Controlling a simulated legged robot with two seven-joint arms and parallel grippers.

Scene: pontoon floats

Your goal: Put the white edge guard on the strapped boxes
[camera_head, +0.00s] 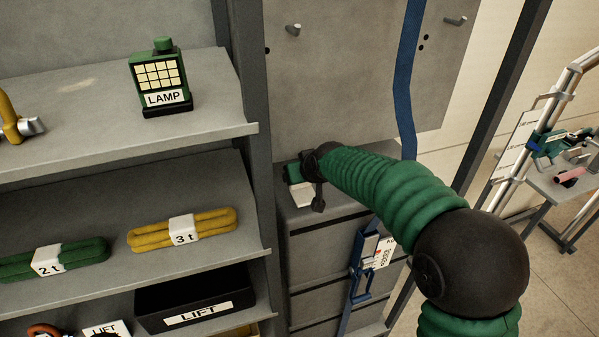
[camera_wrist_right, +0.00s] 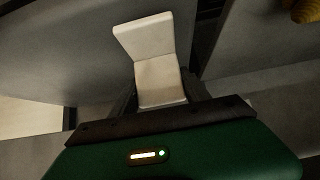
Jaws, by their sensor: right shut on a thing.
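The white edge guard (camera_wrist_right: 157,62) is an L-shaped piece with two flat faces. In the right wrist view it sits between the dark fingers of my right gripper (camera_wrist_right: 160,96), which is shut on it. In the head view my right gripper (camera_head: 309,172) is at the left part of the top of the grey strapped boxes (camera_head: 335,245), with the white guard (camera_head: 302,195) showing below it. I cannot tell whether the guard touches the boxes. A blue strap (camera_head: 406,85) runs down behind my arm, and a blue buckle (camera_head: 361,265) hangs on the boxes' front. My left gripper is not in view.
A grey shelf rack (camera_head: 252,130) stands close left of the boxes, holding a green lamp (camera_head: 160,80), green and yellow slings (camera_head: 182,232) and a black LIFT bin (camera_head: 195,298). A dark post (camera_head: 505,95) rises at right. A cluttered trolley (camera_head: 560,180) stands further right.

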